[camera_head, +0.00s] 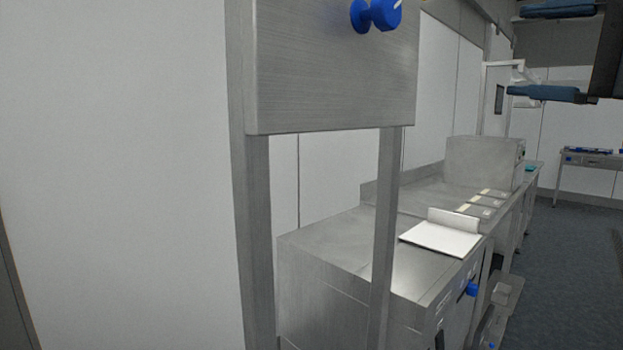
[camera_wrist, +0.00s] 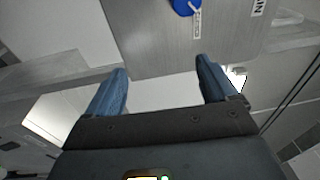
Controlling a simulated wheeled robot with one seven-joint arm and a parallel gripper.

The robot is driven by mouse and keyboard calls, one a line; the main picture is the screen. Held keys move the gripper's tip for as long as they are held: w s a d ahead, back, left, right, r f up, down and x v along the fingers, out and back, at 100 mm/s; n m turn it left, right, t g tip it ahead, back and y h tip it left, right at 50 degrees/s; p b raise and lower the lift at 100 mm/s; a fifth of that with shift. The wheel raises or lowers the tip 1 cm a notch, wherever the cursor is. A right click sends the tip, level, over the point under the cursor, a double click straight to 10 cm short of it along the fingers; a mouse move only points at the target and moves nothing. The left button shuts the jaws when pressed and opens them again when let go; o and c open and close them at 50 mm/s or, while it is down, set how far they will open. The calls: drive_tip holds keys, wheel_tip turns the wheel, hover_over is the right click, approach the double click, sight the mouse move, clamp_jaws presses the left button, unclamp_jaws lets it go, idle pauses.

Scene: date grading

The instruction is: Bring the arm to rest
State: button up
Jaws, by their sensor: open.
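My gripper (camera_head: 515,51) is at the upper right of the head view, partly cut off by the frame edge. Its two blue fingers are spread apart, one above the other, with nothing between them. In the wrist view my gripper (camera_wrist: 161,68) also shows open and empty, with a blue finger on each side. Beyond the fingers in that view is a grey metal panel with a blue knob (camera_wrist: 185,6) and a small label. The fingers do not appear to touch anything. The rest of my arm is out of view.
A metal post frame with a panel (camera_head: 335,80) and blue knob (camera_head: 380,14) stands close in front. Behind it runs a steel counter (camera_head: 340,250) with a white board (camera_head: 440,238) and a box (camera_head: 484,160). Another table (camera_head: 592,160) stands far right. Grey floor (camera_head: 570,270) is open at right.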

wheel_tip(320, 180, down, 30)
drive_tip(key=m+t+h, duration=0.3)
drive_tip(key=m+h, duration=0.1)
drive_tip(key=h, duration=0.3)
drive_tip(key=s+a+f+n+g+h, duration=0.1)
drive_tip(key=s+f+h, duration=0.1)
drive_tip(key=s+f, duration=0.55)
drive_tip(key=s+a+f+n+h, duration=0.1)
drive_tip(key=s+a+f+h, duration=0.15)
drive_tip(key=s+f, duration=0.5)
drive_tip(key=s+a+f+n+g, duration=0.1)
drive_tip(key=s+n, duration=1)
drive_tip(key=s, duration=1.6)
drive_tip(key=shift+s+a+f+n+g+h, duration=0.2)
drive_tip(key=shift+a+f+n+g+h, duration=0.25)
drive_tip(key=shift+f, duration=0.2)
